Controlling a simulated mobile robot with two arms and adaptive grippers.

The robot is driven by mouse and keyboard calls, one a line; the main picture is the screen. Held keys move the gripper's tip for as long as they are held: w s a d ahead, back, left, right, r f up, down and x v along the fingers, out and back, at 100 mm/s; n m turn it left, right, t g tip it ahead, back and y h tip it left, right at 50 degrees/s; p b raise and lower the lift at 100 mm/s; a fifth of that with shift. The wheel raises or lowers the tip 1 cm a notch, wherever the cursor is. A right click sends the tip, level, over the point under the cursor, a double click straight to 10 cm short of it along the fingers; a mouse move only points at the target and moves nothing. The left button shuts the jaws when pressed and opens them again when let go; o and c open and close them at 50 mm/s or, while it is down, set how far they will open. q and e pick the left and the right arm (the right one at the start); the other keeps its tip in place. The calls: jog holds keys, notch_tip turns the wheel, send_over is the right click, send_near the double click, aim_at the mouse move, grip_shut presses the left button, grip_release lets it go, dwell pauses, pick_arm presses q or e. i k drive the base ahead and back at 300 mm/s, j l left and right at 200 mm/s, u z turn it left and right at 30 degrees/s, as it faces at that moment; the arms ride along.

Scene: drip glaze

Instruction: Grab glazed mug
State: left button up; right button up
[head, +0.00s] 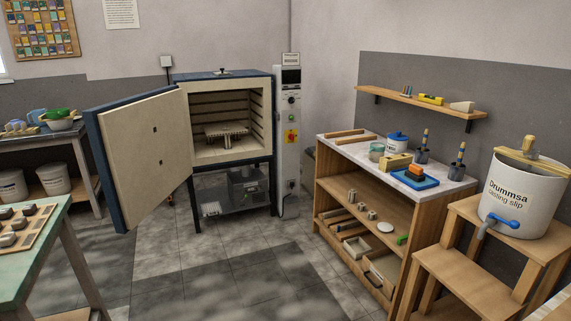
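I cannot pick out a glazed mug for certain in the head view. The kiln (222,78) stands in the middle with its door (147,152) swung wide open to the left. Small dark and pale pieces (8,240) lie on a wooden board (36,226) at the left edge, too small to name. Neither of my grippers shows.
A green-topped table (50,250) is at lower left. A back-left table holds a green bowl (55,114). A wooden workbench (345,200) at right carries a blue tray (425,182) and jars. A casting slip bucket (522,196) stands farther right. The middle floor (235,265) is clear.

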aim_at(377, 150)
jog(key=i+z, duration=0.15)
jog(key=i, duration=0.3)
jog(key=i+j+z, duration=0.1)
jog(key=i, duration=0.4)
jog(key=i+j+z, duration=0.15)
jog(key=i, duration=0.3)
jog(key=i+j+z, duration=0.1)
jog(key=i+j, duration=0.2)
jog(key=i, duration=0.15)
